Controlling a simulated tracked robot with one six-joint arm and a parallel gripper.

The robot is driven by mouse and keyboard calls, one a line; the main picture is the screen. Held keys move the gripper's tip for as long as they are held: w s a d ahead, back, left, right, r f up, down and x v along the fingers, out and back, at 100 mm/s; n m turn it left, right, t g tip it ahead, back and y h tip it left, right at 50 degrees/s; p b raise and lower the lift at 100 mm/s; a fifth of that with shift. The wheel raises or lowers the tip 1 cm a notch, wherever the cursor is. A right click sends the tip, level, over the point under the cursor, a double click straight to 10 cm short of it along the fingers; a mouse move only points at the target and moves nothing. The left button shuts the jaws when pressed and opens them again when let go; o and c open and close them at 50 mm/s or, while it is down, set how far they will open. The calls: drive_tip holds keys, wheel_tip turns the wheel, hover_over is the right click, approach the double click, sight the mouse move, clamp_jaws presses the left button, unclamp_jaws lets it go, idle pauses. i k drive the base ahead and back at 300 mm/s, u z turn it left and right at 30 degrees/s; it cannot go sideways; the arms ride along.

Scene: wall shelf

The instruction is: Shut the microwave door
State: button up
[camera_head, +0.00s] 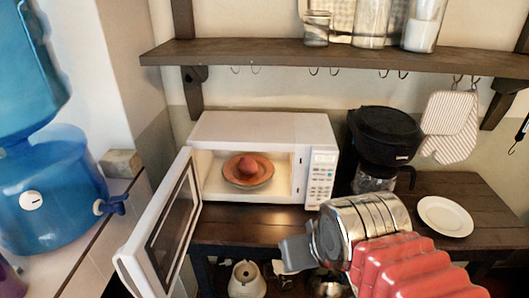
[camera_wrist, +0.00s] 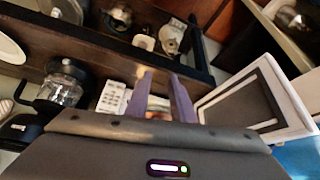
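The white microwave (camera_head: 262,127) stands on the dark wooden table against the wall. Its door (camera_head: 165,225) is wide open, swung out to the left toward the camera; it also shows at the right in the wrist view (camera_wrist: 290,88). Inside, an orange-brown plate (camera_head: 262,180) holds a round reddish item (camera_head: 248,167). My gripper (camera_head: 284,254) is in front of and below the microwave's right part, to the right of the door and apart from it. In the wrist view, my two fingers (camera_wrist: 160,77) stand apart with nothing seen between them.
A black coffee maker (camera_head: 384,135) stands right of the microwave, with a white plate (camera_head: 445,216) beyond it. A wooden shelf (camera_head: 330,57) with jars and hooks hangs above. A blue water dispenser (camera_head: 45,185) stands left. A white kettle (camera_head: 247,279) is below the table.

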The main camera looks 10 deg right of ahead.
sight(136, 263)
drive_tip(key=u, duration=0.95)
drive_tip(key=k, duration=1.1)
drive_tip(key=u, duration=0.4)
drive_tip(key=i, duration=0.9)
drive_tip(key=z, duration=0.05)
